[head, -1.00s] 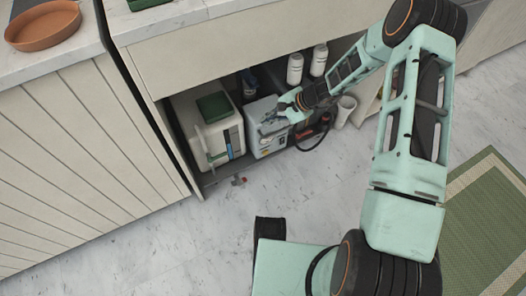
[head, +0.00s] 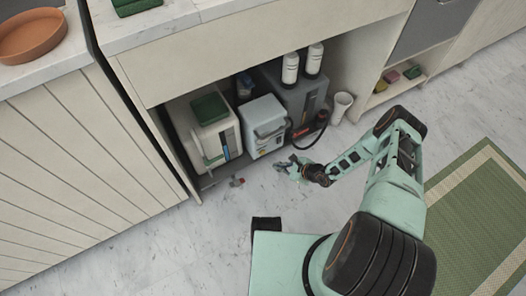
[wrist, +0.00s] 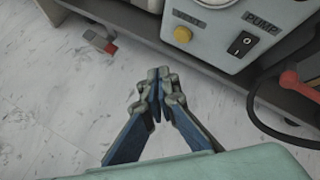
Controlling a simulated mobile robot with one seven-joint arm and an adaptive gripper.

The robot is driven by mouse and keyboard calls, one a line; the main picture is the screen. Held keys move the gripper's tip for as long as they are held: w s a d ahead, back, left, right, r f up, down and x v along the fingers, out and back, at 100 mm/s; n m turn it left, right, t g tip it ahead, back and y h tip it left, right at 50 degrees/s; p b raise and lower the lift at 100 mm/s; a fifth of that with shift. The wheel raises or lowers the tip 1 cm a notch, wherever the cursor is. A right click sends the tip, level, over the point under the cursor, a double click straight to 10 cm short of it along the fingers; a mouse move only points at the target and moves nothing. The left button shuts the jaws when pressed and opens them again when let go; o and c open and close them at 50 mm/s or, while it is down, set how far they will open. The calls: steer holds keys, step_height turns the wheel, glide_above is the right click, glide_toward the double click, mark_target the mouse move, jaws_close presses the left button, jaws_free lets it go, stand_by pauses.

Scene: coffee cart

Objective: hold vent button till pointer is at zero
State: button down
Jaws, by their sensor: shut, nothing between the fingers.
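The pale blue pump unit (head: 263,118) stands on the low shelf under the counter. In the wrist view its front panel (wrist: 214,52) shows the yellow vent button (wrist: 183,34) under a VENT label, left of a black PUMP rocker switch (wrist: 240,43). A round gauge (wrist: 205,2) is cut off by the top edge, so its pointer cannot be read. My gripper (wrist: 158,76) is shut and empty, apart from the button and in front of the unit. In the head view my gripper (head: 280,166) is over the floor just outside the cabinet.
A white container with a green top (head: 210,108) stands left of the unit. A grey machine (head: 296,100) with two white bottles stands right, with a black hose (head: 306,143) nearby.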

mark_target(263, 153)
steer(key=shift+m+h, duration=0.3)
steer(key=shift+m, duration=0.4)
steer(key=f, duration=0.1)
steer(key=s+f, duration=0.2)
steer(key=f, duration=0.1)
steer(key=shift+d, duration=0.15)
steer(key=w+a+b, duration=0.4)
steer(key=w+a, duration=0.1)
steer(key=w, duration=0.2)
steer(key=shift+w, duration=0.15)
steer(key=shift+r, duration=0.1)
stand_by(0.9)
steer(key=shift+w+a, duration=0.2)
steer(key=shift+w, duration=0.15)
steer(key=shift+w+a+b, duration=0.3)
steer(key=shift+w+a, duration=0.05)
steer(key=shift+w, duration=0.1)
stand_by(1.9)
